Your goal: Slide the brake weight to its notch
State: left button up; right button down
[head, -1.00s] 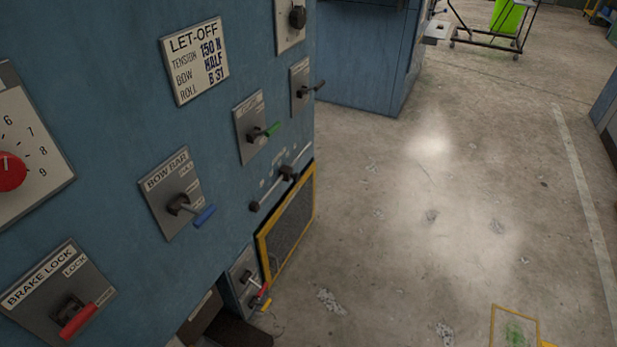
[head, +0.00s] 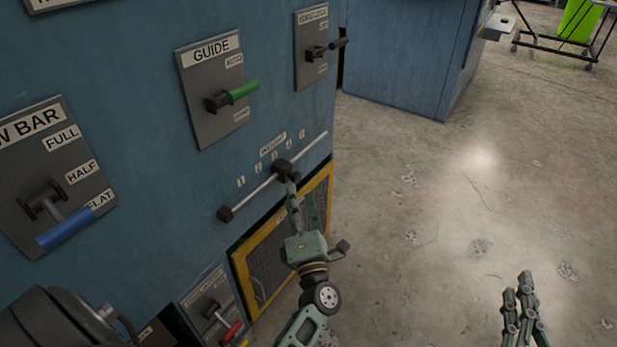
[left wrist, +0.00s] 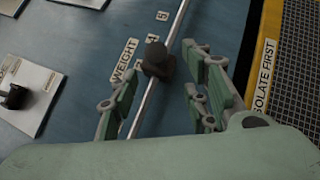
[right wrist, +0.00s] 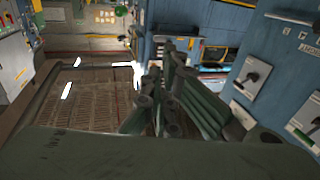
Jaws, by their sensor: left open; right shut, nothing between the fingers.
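The brake weight (head: 283,169) is a dark block on a slanted metal rod (head: 252,194) on the blue panel, below the numbered weight scale (head: 272,157). It sits near the middle of the scale; I cannot tell exactly which number it lines up with. My left gripper (head: 293,186) reaches up to it from below. In the left wrist view the weight (left wrist: 155,60) shows between the spread fingers of the open left gripper (left wrist: 160,72), with no clear contact. My right gripper (head: 522,290) is shut and empty, out over the floor at the lower right.
A yellow-framed mesh guard (head: 240,262) lies just below the rod. The guide lever (head: 238,93) stands out above it, the bow bar lever (head: 68,230) to the left, and a red-handled lever (head: 230,333) below.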

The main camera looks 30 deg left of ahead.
aim_at(291, 176)
pick_arm(q)
jog(key=x, duration=0.7)
jog(key=shift+w+a+r+b, duration=0.15)
jog(key=shift+a+r+b, duration=0.05)
jog(key=shift+b, duration=0.1)
pick_arm(e)
jog(key=r, duration=0.1)
jog(key=r+t, duration=0.1)
jog(key=r, duration=0.1)
jog(key=r+t, duration=0.1)
jog(key=shift+s+a+r+y, duration=0.15)
jog(key=shift+s+a+y, duration=0.05)
jog(key=shift+s+y, duration=0.1)
pick_arm(q)
jog(key=shift+c, duration=0.4)
grip_shut()
